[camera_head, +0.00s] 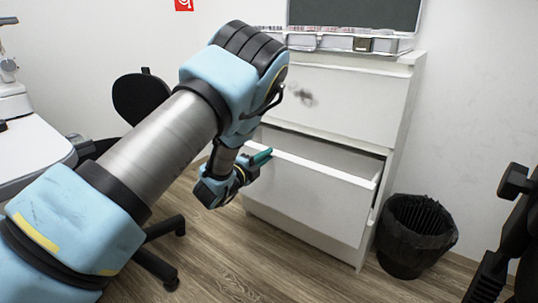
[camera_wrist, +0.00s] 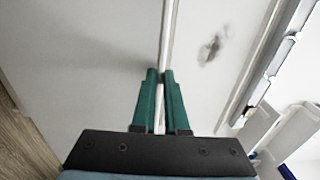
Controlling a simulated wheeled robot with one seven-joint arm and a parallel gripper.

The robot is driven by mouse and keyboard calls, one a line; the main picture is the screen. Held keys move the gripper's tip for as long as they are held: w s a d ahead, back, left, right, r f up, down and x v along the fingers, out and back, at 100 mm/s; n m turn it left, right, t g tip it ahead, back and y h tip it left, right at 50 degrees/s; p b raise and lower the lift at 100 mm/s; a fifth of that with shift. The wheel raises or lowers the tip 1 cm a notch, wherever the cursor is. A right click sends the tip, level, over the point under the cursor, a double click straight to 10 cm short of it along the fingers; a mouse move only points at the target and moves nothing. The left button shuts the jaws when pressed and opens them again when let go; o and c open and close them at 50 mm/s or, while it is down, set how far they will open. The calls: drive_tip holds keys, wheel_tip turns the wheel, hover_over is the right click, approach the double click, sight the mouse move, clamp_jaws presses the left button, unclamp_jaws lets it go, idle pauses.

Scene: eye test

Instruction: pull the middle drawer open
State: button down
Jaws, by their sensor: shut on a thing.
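The middle drawer (camera_head: 310,187) of the white cabinet stands partly open, with a dark gap behind its front panel. My gripper (camera_head: 262,156) is at the left part of that panel's top edge. In the wrist view its two green fingers (camera_wrist: 161,76) are shut on the thin edge of the middle drawer (camera_wrist: 85,60), one finger on each side. The top drawer (camera_head: 335,98) is closed and has a dark smudge on its front. The lower drawer (camera_head: 290,228) is closed. The inside of the middle drawer is mostly hidden.
A black bin (camera_head: 416,235) stands on the floor right of the cabinet. A black chair (camera_head: 142,97) and a white desk (camera_head: 30,150) are at the left. Flat items and a dark screen (camera_head: 355,12) are on the cabinet top. Wooden floor before the drawers is clear.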

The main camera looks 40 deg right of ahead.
drive_tip(key=shift+v, duration=0.85)
drive_tip(key=c, duration=0.9)
unclamp_jaws()
drive_tip(key=shift+c, duration=0.2)
drive_tip(key=shift+a, duration=0.1)
drive_tip(key=v, duration=1)
drive_tip(key=shift+a+p, duration=0.3)
drive_tip(key=shift+p, duration=0.1)
